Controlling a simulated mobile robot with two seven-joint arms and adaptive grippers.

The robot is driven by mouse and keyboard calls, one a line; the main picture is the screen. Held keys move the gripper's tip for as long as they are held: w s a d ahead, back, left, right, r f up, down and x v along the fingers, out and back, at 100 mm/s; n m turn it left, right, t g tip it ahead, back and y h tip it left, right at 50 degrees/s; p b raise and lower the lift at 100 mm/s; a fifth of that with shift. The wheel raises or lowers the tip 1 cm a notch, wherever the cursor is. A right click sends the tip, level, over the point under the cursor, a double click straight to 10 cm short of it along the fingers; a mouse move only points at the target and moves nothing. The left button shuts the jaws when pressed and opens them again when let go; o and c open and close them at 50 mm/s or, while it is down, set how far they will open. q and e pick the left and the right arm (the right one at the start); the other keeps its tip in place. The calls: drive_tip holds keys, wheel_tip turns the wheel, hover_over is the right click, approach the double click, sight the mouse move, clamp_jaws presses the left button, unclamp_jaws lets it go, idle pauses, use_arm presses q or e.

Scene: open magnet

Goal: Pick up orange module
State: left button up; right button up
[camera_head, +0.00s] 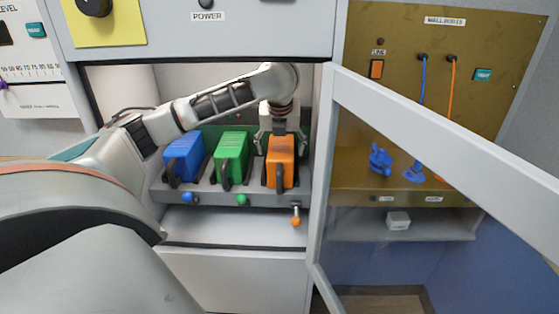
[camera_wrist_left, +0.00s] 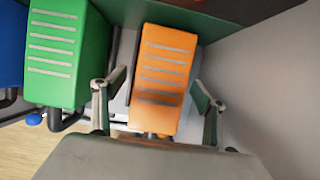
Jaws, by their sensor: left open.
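The orange module (camera_head: 281,163) stands at the right end of a grey rack in an open cabinet bay, beside a green module (camera_head: 231,157) and a blue module (camera_head: 184,158). My left gripper (camera_head: 281,138) reaches down over the orange module from above and behind it. In the left wrist view, the orange module (camera_wrist_left: 163,80) lies between the two open fingers of my left gripper (camera_wrist_left: 158,100). Gaps show between the fingers and its sides, so it is not clasped. The green module (camera_wrist_left: 66,52) is just left of the left finger. My right gripper is not in view.
The rack (camera_head: 215,196) has blue, green and orange (camera_head: 296,221) knobs along its front; the orange one hangs lower. A glass door (camera_head: 400,190) stands open at the right. The bay's right wall (camera_wrist_left: 258,90) is close to the right finger.

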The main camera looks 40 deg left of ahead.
use_arm(q)
drive_tip(key=shift+f, duration=0.15)
drive_tip(key=shift+f, duration=0.1)
idle(0.4)
drive_tip(key=c, duration=1.6)
